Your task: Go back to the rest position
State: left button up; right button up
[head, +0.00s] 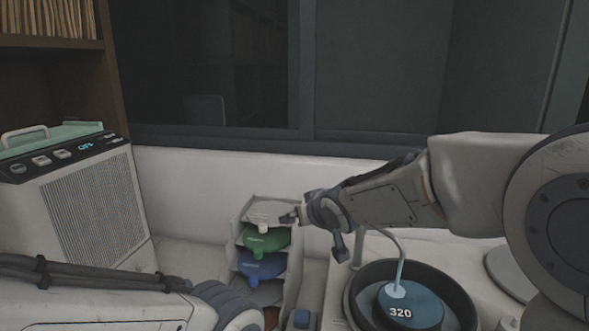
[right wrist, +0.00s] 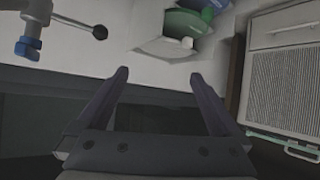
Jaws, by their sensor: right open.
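My right gripper (head: 315,228) is raised in front of the back wall, beside the upper part of a small tiered rack (head: 236,262). In the right wrist view my right gripper (right wrist: 160,77) is open, with nothing between its two fingers. My left arm crosses the bottom left of the head view; its gripper is outside the picture.
The rack holds a white piece (head: 268,211), a green piece (head: 266,240) and a blue piece (head: 262,266). A dark round bowl (head: 462,304) holds a blue disc marked 320 (head: 412,303). A ball-ended lever (right wrist: 99,32) shows. A grilled unit (head: 95,205) stands left.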

jog(key=s+d+f+n+g+h, duration=0.1)
jog(key=s+f+g, duration=0.2)
jog(key=s, duration=0.9)
jog(key=s+d+f+n+g, duration=0.1)
jog(key=s+f+g, duration=0.3)
jog(key=s, duration=0.8)
jog(key=s+d+f+n+g+h, duration=0.1)
jog(key=s+f+g, duration=0.2)
jog(key=s+f, duration=0.3)
jog(key=s, duration=0.5)
jog(key=shift+s+g+h, duration=0.3)
jog(key=shift+s+g, duration=0.1)
